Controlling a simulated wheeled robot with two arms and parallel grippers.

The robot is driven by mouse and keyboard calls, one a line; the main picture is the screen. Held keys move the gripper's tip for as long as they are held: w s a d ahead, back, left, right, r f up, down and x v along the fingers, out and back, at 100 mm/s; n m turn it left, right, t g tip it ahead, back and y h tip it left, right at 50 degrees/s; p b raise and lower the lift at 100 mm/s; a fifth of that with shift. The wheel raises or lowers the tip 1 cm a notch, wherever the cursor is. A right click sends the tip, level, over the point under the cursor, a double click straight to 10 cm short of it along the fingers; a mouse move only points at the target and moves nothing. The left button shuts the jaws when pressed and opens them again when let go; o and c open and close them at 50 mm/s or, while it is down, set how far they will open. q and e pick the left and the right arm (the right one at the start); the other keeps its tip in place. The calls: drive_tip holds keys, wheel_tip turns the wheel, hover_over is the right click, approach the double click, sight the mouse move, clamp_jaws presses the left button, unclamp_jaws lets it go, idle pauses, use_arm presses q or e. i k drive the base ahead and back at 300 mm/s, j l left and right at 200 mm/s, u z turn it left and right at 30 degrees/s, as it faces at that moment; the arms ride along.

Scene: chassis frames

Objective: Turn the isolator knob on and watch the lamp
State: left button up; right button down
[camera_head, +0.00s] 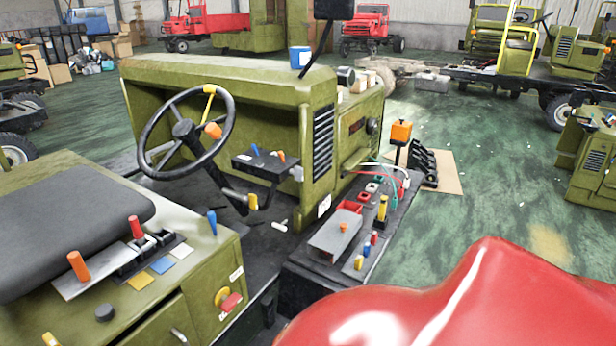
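A red knob (231,302) with a yellow round part (221,296) behind it sits on the front face of the green seat box, at the lower left; it looks like the isolator knob. I cannot read its on or off position. An orange block (401,131) stands on a dark post beside the green cab; I cannot tell whether it is the lamp. No clearly lit lamp shows. Neither of my grippers is in view.
A steering wheel (186,134) and a green cab housing (225,85) stand behind the seat (65,222). A black box (300,275) carries coloured terminals and red, white and green cables. A glossy red shape (440,310) fills the lower right. Green floor (490,170) is open at right.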

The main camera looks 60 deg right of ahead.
sight(230, 303)
drive_tip(key=z, duration=1.4)
drive_tip(key=i+z, duration=0.35)
drive_tip(key=z, duration=0.2)
